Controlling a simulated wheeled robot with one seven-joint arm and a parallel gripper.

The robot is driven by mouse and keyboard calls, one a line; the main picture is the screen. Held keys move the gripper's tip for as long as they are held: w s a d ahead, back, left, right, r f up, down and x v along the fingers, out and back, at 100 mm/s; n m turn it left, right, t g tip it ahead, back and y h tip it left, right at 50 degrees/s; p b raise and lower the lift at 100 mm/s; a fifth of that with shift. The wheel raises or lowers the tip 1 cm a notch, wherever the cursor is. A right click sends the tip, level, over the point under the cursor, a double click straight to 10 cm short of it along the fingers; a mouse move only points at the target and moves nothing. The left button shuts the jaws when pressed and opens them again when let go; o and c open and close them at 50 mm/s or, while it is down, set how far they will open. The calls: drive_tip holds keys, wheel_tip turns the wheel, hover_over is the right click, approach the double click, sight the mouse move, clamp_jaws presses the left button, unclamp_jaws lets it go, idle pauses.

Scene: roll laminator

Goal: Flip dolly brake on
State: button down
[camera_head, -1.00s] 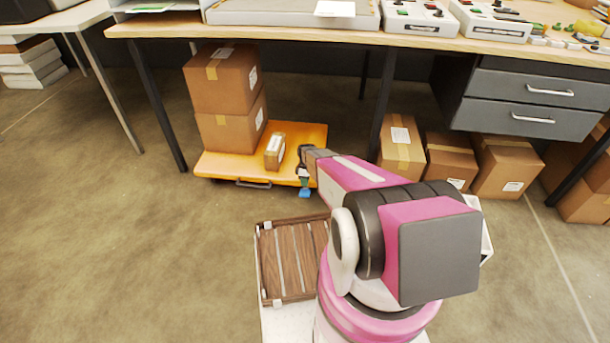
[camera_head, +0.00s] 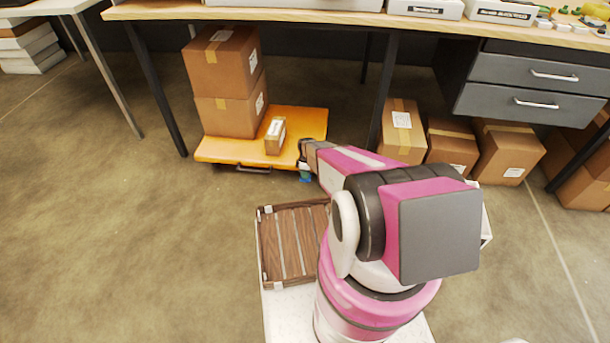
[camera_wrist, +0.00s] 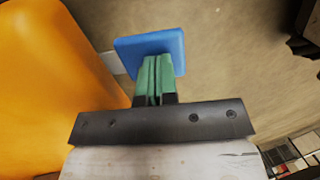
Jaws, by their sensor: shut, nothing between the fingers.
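The dolly is a low orange platform (camera_head: 225,151) on the floor under the table, with a dark handle on its front edge. The blue brake pedal (camera_wrist: 150,45) sticks out beside the orange dolly edge in the wrist view, joined by a pale stem. My gripper (camera_wrist: 156,62) has its green fingers shut together and empty, with the tips overlapping the pedal in the picture. I cannot tell whether they touch it. In the head view, the gripper (camera_head: 305,171) is at the dolly's front right corner, partly hiding the pedal.
Two stacked cartons (camera_head: 225,85) and a small box (camera_head: 275,136) stand on the dolly. Table legs (camera_head: 383,90) and more cartons (camera_head: 402,130) are to the right. The table top (camera_head: 330,15) is overhead. The floor at the front left is clear.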

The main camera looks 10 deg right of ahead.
drive_tip(key=shift+s+a+f+t+h, duration=0.1)
drive_tip(key=shift+s+f+t+h, duration=0.15)
drive_tip(key=shift+f+t, duration=0.35)
drive_tip(key=shift+s+a+f+t+h, duration=0.15)
drive_tip(key=shift+s+f+t, duration=0.2)
drive_tip(key=shift+f+t, duration=0.2)
drive_tip(key=shift+f, duration=2.15)
drive_tip(key=shift+s+r, duration=0.1)
drive_tip(key=shift+s, duration=0.05)
drive_tip(key=s+r, duration=0.2)
drive_tip(key=r, duration=0.4)
drive_tip(key=s+a+r, duration=0.1)
drive_tip(key=s+r, duration=0.1)
drive_tip(key=r, duration=0.5)
drive_tip(key=shift+s+a+r, duration=0.25)
drive_tip(key=shift+s, duration=0.05)
drive_tip(key=s+d+r+m, duration=0.1)
drive_tip(key=s+r+m, duration=0.3)
drive_tip(key=r, duration=0.7)
drive_tip(key=s+d+r+m, duration=0.1)
drive_tip(key=s+r+m, duration=0.4)
drive_tip(key=r, duration=0.7)
drive_tip(key=s+d+r+m, duration=0.1)
drive_tip(key=s+r+m, duration=0.4)
drive_tip(key=r, duration=0.6)
drive_tip(key=shift+s+d+r, duration=0.15)
drive_tip(key=shift+s+r, duration=0.15)
drive_tip(key=shift+s, duration=0.65)
